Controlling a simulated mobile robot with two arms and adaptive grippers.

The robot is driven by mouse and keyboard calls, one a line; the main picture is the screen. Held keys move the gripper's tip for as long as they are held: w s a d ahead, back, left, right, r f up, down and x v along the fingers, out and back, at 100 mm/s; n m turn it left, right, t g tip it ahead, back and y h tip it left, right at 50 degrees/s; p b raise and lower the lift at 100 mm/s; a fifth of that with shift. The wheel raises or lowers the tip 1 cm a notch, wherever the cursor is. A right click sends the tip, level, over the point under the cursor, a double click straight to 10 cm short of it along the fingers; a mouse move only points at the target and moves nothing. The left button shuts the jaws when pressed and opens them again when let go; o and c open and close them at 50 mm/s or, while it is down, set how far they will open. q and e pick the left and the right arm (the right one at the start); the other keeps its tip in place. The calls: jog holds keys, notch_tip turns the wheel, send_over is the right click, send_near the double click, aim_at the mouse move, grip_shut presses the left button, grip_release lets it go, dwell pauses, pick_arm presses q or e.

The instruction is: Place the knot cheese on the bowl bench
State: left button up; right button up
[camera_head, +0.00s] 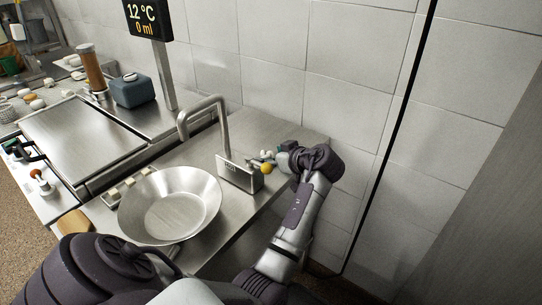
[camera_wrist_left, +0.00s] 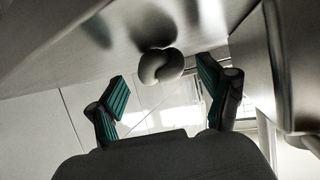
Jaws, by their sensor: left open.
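A pale, rounded knot cheese (camera_wrist_left: 160,66) shows in the left wrist view against a steel surface. It sits between and just beyond the fingertips of my left gripper (camera_wrist_left: 163,85), with gaps on both sides. The gripper is open, with green-padded fingers. In the head view my left gripper (camera_head: 272,160) is at the far right end of the steel bowl bench (camera_head: 250,205). Small pale and yellow shapes show at its fingers; I cannot tell there which is the cheese. A wide steel bowl (camera_head: 170,205) stands on the bench. My right gripper is out of view.
A tap (camera_head: 218,105) and a small steel box (camera_head: 239,176) stand between the bowl and my left gripper. A tiled wall (camera_head: 330,70) is close behind. A flat steel plate (camera_head: 80,135), a blue-grey container (camera_head: 132,91) and a brown mill (camera_head: 91,70) are farther left.

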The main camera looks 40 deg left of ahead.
pick_arm(q)
jog(key=shift+b+v, duration=0.35)
jog(key=shift+v, duration=3.5)
